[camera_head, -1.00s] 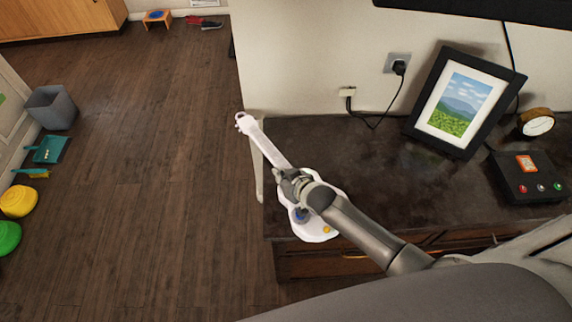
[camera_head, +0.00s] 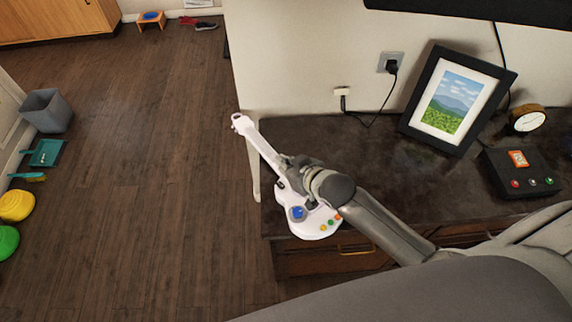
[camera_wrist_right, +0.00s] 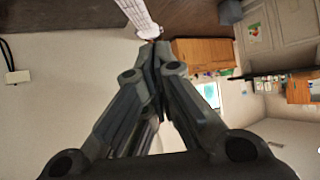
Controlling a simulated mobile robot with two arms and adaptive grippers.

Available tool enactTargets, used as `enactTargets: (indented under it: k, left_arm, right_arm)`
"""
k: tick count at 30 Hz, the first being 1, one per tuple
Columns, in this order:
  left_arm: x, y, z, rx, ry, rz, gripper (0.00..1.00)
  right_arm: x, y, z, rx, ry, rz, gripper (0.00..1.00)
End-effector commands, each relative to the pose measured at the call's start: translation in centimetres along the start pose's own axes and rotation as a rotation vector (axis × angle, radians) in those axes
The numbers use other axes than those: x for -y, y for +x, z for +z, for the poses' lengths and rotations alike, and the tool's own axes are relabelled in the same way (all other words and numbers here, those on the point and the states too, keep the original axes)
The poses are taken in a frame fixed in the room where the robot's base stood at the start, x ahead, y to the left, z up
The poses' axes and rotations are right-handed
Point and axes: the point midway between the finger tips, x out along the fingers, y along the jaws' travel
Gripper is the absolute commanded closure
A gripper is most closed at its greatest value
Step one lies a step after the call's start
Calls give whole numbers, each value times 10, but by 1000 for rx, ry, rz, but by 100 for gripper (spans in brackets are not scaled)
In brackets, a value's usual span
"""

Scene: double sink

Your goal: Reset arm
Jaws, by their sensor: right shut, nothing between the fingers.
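A white toy guitar (camera_head: 262,146) with a blue disc and small coloured buttons is at the left end of the dark-topped cabinet (camera_head: 390,190). Its neck points up and left, across the cabinet's left edge in the picture. My right gripper (camera_head: 288,168) is over the middle of the guitar and hides part of it. In the right wrist view my right gripper (camera_wrist_right: 153,50) has its fingers together with nothing between them. A white ribbed strip (camera_wrist_right: 140,14), seemingly the guitar's neck, shows beyond the fingertips. I cannot tell whether they touch. My left gripper is not in view.
A black picture frame (camera_head: 416,120), a round clock (camera_head: 528,119) and a black box with buttons (camera_head: 520,182) stand on the right of the cabinet top. A plug and cable (camera_head: 388,90) hang on the wall. A grey bin (camera_head: 48,110) stands far left; the middle floor is clear.

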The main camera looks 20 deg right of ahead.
Motion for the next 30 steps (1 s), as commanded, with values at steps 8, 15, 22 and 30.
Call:
enactTargets:
  k: [8, 15, 22, 30]
  left_arm:
    - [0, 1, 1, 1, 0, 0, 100]
    - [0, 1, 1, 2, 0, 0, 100]
    - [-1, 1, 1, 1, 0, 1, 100]
    - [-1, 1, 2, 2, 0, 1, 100]
  right_arm:
    - [0, -6, -2, 1, 0, 0, 100]
    - [12, -27, 18, 83, 11, 13, 100]
    - [26, -98, 71, 329, 33, 57, 100]
    - [30, -168, 110, 541, 55, 85, 100]
